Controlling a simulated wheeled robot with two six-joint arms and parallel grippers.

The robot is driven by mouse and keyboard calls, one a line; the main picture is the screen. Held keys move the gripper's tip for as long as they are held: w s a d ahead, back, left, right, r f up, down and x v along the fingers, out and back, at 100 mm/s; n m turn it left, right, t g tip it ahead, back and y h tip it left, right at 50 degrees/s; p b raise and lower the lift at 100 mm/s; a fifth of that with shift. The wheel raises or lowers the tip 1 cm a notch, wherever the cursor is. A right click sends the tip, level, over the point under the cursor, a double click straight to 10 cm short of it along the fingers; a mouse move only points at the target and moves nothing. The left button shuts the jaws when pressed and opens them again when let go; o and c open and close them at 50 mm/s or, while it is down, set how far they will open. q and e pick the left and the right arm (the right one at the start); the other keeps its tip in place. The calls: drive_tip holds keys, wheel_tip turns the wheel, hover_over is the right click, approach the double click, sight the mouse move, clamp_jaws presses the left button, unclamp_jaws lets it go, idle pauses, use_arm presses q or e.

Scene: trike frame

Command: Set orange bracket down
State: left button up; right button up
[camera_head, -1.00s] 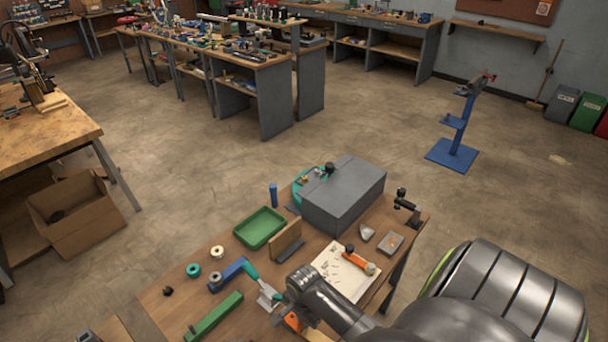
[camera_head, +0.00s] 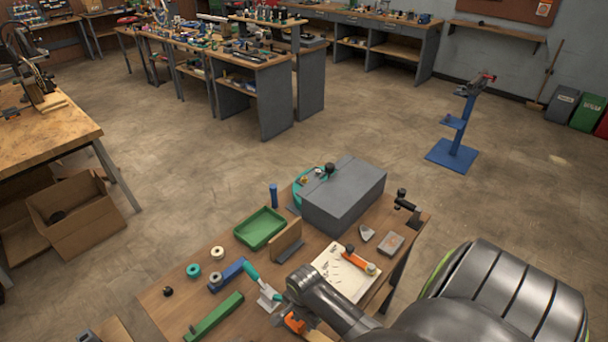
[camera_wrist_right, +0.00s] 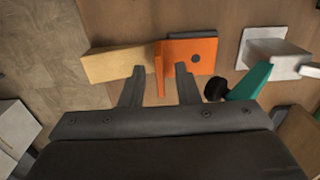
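The orange bracket (camera_wrist_right: 192,57) shows in the right wrist view, with a flat plate to the right and a narrow upright flange. Its left side lies against or over a pale wooden block (camera_wrist_right: 115,64); I cannot tell which. My right gripper (camera_wrist_right: 160,72) is open, its two dark fingers on either side of the flange with a visible gap at each side. In the head view the bracket (camera_head: 295,323) is at the table's near edge, partly hidden by my right gripper (camera_head: 287,314). My left gripper is not in view.
A teal-handled scraper (camera_head: 266,295) lies close beside the bracket. A green bar (camera_head: 213,317), a blue block (camera_head: 228,274), a green tray (camera_head: 259,228) and a grey box (camera_head: 343,195) stand on the table. White paper (camera_head: 341,275) lies to the right.

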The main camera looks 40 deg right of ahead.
wheel_tip(320, 180, up, 12)
drive_tip(key=b, duration=0.1)
drive_tip(key=shift+f, duration=0.2)
drive_tip(key=shift+s, duration=0.15)
idle(0.6)
